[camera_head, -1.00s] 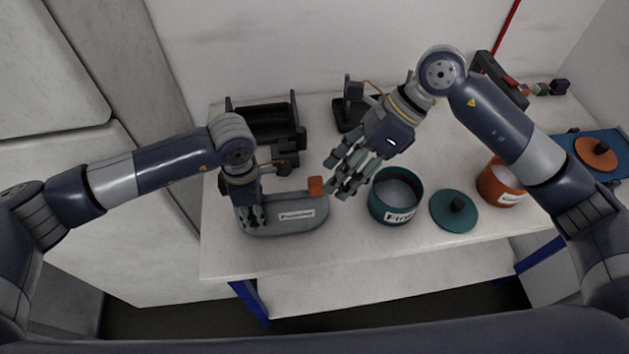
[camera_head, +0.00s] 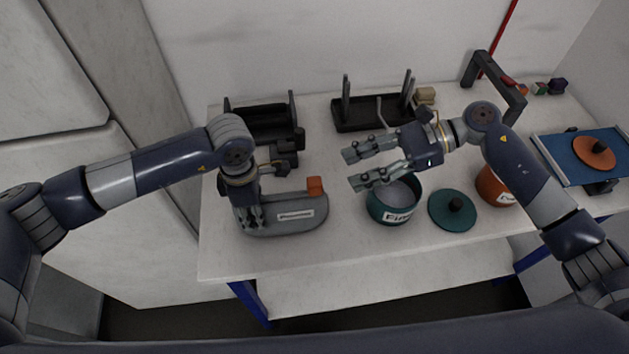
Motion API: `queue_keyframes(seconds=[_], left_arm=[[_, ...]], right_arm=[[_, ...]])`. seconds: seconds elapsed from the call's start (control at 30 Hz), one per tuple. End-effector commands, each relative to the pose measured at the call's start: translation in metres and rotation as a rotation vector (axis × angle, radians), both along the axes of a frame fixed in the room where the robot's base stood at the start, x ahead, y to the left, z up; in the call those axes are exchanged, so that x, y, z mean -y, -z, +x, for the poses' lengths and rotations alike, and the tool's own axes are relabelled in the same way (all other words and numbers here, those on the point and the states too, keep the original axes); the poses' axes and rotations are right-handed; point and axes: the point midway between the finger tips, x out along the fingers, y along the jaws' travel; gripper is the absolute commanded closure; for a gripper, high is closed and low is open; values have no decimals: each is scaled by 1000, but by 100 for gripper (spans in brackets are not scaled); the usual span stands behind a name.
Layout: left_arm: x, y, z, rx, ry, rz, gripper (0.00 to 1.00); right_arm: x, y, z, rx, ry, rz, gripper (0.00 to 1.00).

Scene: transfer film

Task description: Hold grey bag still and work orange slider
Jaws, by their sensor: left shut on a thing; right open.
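The grey bag (camera_head: 302,221) with a white label lies on the table at centre left. The orange slider (camera_head: 315,186) sits at the right end of its top edge. My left gripper (camera_head: 254,222) is shut on the left end of the bag. My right gripper (camera_head: 352,170) is open and empty, its fingers pointing left. In the picture it lies to the right of the slider and apart from it, partly over the teal pot. The bag's left end is partly hidden by my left gripper.
A teal pot (camera_head: 376,210) stands right of the bag, with its teal lid (camera_head: 452,213) beside it. An orange pot (camera_head: 489,187) is partly behind my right arm. Black racks (camera_head: 262,125) stand at the back. A blue mat (camera_head: 566,163) with an orange lid (camera_head: 594,152) is at far right.

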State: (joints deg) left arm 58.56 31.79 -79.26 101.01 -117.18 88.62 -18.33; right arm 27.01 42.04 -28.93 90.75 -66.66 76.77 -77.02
Motion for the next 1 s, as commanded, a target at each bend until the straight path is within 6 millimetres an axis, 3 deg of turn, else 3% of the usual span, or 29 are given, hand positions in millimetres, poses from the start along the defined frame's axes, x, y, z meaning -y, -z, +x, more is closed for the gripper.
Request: queue_keyframes(seconds=[0.3, 0.5, 0.9, 0.93, 1.0], left_arm=[[0, 0, 0, 0, 0, -1, 100], [0, 0, 0, 0, 0, -1, 100], [0, 0, 0, 1, 0, -1, 100], [0, 0, 0, 1, 0, -1, 100], [0, 0, 0, 1, 0, -1, 100]], right_arm=[[-60, 24, -6, -3, -3, 2, 55], [-84, 35, -7, -2, -1, 0, 55], [-92, 38, -8, -2, -1, -2, 55], [-92, 38, -8, -2, -1, -2, 57], [-92, 38, -8, -2, -1, -2, 73]])
